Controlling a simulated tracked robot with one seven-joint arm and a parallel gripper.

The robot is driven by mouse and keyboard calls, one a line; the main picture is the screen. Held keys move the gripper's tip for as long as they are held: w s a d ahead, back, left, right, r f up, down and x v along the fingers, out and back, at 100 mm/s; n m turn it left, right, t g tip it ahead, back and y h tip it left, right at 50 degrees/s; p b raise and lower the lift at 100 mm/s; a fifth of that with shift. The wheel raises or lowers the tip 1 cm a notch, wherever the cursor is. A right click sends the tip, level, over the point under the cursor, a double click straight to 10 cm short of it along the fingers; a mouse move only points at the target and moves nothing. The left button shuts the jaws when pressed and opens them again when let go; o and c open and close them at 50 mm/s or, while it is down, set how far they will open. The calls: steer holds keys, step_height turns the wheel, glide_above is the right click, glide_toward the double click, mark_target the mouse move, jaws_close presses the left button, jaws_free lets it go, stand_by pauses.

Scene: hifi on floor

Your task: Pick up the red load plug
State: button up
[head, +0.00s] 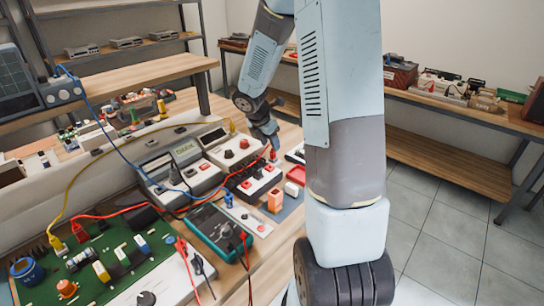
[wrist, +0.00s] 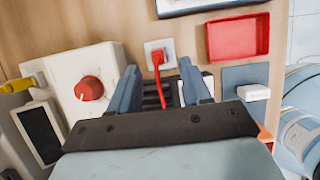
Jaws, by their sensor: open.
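The red load plug (wrist: 158,60) shows in the wrist view, at a small white block with a red lead running down from it. In the head view a small red part, likely the plug (head: 273,156), shows just below my gripper (head: 268,138). My gripper (wrist: 158,68) is open, with one blue-grey finger on each side of the plug in the wrist view. I cannot tell whether the fingers touch it or how far above it they are. The lower part of the lead is partly hidden between the fingers.
A white box with a red knob (wrist: 89,88) stands left of the fingers. A red tray (wrist: 238,37) lies at the upper right, and a white block (wrist: 253,92) sits at the right. In the head view, a teal multimeter (head: 220,231) and several crossing leads crowd the bench.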

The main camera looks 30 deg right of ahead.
mark_target(273, 155)
steer(key=shift+x, duration=2.85)
steer(key=shift+w, duration=0.1)
steer(key=shift+c, duration=0.2)
jaws_close()
